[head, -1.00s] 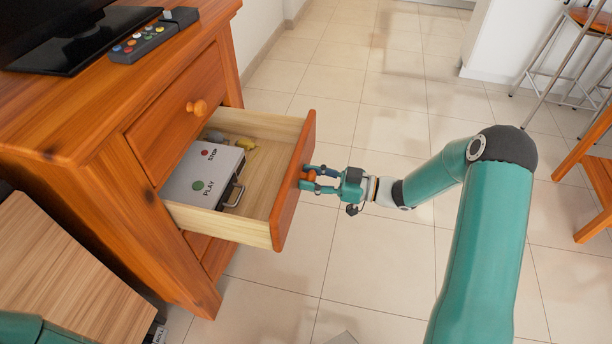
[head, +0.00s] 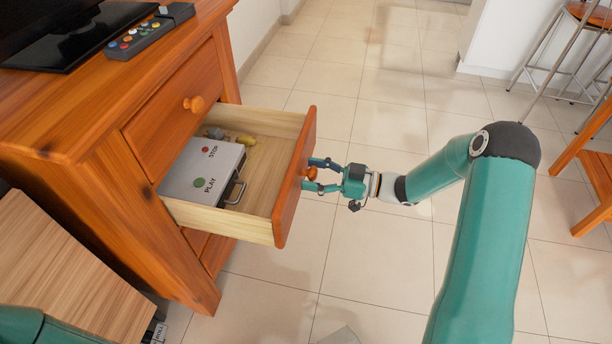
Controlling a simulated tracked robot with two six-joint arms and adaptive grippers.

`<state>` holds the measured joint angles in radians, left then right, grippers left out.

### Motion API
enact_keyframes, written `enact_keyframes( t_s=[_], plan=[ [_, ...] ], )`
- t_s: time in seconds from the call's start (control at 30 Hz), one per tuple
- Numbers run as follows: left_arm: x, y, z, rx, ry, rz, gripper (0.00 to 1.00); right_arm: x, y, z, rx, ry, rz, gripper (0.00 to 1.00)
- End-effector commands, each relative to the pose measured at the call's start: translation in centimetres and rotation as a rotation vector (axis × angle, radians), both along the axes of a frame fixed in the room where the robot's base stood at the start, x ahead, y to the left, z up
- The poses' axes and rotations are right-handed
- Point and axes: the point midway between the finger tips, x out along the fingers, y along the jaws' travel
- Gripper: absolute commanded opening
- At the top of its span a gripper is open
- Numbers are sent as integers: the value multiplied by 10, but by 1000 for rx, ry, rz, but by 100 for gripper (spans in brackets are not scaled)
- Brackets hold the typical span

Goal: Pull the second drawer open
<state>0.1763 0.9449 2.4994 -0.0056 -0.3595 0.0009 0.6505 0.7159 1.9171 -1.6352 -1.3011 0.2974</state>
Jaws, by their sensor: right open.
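The second drawer (head: 295,190) of the wooden cabinet (head: 105,185) stands well pulled out, below a shut top drawer (head: 175,110) with a round knob (head: 194,104). A grey box (head: 205,170) marked PLAY and STOP and a small yellow thing (head: 245,141) lie inside it. My right gripper (head: 314,176) is open at the drawer front, its two fingers on either side of the orange knob (head: 309,172). I cannot tell whether the fingers touch the knob. A teal part of my left arm shows at the bottom left; its gripper is out of view.
A remote (head: 145,36) and a black screen stand (head: 75,45) are on the cabinet top. A light wooden surface (head: 65,270) is at the lower left. Stools (head: 560,50) and a wooden chair (head: 595,175) stand at the right. The tiled floor (head: 375,265) between is mostly clear.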

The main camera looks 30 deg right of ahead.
Motion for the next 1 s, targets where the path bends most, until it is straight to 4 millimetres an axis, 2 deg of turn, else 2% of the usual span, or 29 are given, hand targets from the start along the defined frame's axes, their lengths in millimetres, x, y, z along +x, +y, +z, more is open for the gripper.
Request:
enact_keyframes(
  t_s=[0.17, 0.6, 0.8, 1.0],
  plan=[
    [0, 0, 0, 0, 1, 0, 63, -12, -16, 0, -1, 0, -5, 64],
    [0, 0, 0, 0, 1, 0, 63, -64, -78, -1, 0, 1, -3, 64],
    [0, 0, 0, 0, 1, 0, 63, -74, -89, -1, 1, 1, 0, 64],
    [0, 0, 0, 0, 1, 0, 63, -75, -90, -1, 1, 1, 1, 64]
  ],
)
